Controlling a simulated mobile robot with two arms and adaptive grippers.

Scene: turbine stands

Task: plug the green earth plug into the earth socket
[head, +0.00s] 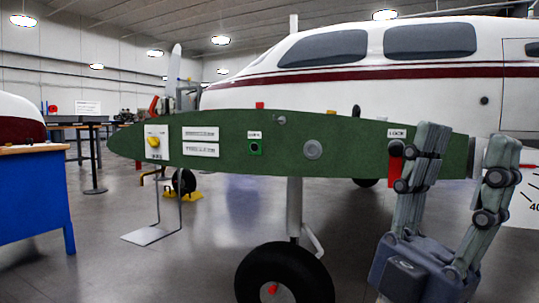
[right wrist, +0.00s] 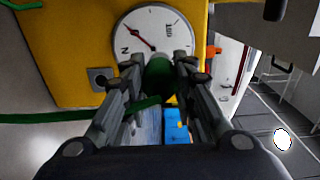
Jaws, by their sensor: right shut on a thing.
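A small green-framed socket (head: 255,149) with a white label above it sits on the dark green wing panel (head: 225,165) in the head view; it looks like the earth socket, but the label is too small to read. My left gripper (head: 467,136) is open and empty, fingers pointing up, in front of the right end of the panel. In the right wrist view my right gripper (right wrist: 157,68) is shut on the green earth plug (right wrist: 158,78), with a short green piece below it between the fingers. The right gripper does not show in the head view.
In the right wrist view a yellow box face (right wrist: 75,40) with a round dial (right wrist: 153,32) and a grey square fitting (right wrist: 100,79) is close ahead. A blue table (head: 35,195) stands at the left of the head view. A wheel (head: 284,275) stands under the wing.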

